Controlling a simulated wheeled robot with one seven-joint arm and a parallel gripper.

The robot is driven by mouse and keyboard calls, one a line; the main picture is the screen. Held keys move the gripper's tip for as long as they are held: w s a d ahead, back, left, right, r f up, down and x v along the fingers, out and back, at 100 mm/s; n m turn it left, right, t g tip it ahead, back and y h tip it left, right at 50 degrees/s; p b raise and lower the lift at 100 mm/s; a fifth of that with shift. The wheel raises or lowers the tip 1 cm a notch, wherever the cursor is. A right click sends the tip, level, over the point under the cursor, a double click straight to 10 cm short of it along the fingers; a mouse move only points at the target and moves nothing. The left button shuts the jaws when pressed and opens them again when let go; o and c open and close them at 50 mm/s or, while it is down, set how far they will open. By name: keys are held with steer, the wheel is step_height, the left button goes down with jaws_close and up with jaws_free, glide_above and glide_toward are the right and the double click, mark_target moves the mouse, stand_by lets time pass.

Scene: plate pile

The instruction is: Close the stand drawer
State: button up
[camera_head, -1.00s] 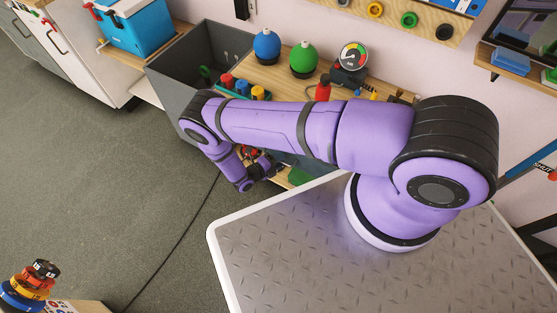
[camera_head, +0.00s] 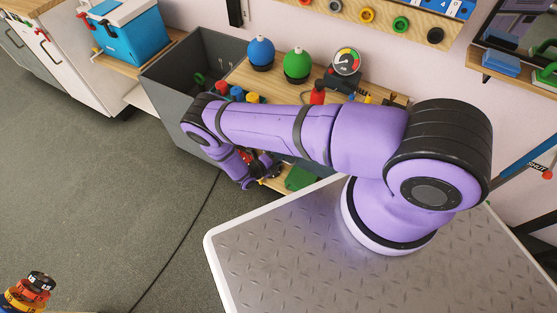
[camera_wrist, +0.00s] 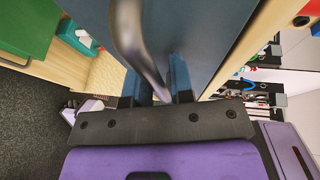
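The stand (camera_head: 310,92) has a wooden top and stands behind my arm in the head view. In the wrist view a dark blue-grey panel (camera_wrist: 215,30), which looks like the drawer front, fills the upper middle. A curved metal handle (camera_wrist: 132,40) runs down close to the camera. My gripper (camera_wrist: 156,82) has its two dark blue fingers a small gap apart, with the handle's lower end between them. Whether the fingers press on it is unclear. In the head view my gripper (camera_head: 264,167) is low at the stand's front, and my arm hides most of the drawer.
A grey open bin (camera_head: 180,80) stands left of the stand, with a blue box (camera_head: 130,35) beyond. Blue (camera_head: 261,52) and green (camera_head: 297,64) round bottles and a gauge (camera_head: 346,62) stand on top. A green object (camera_wrist: 25,28) and teal box (camera_wrist: 77,38) are left in the wrist view.

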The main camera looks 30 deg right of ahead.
steer(key=shift+o, duration=1.2)
steer(key=v, duration=1.1)
steer(key=shift+d, duration=0.1)
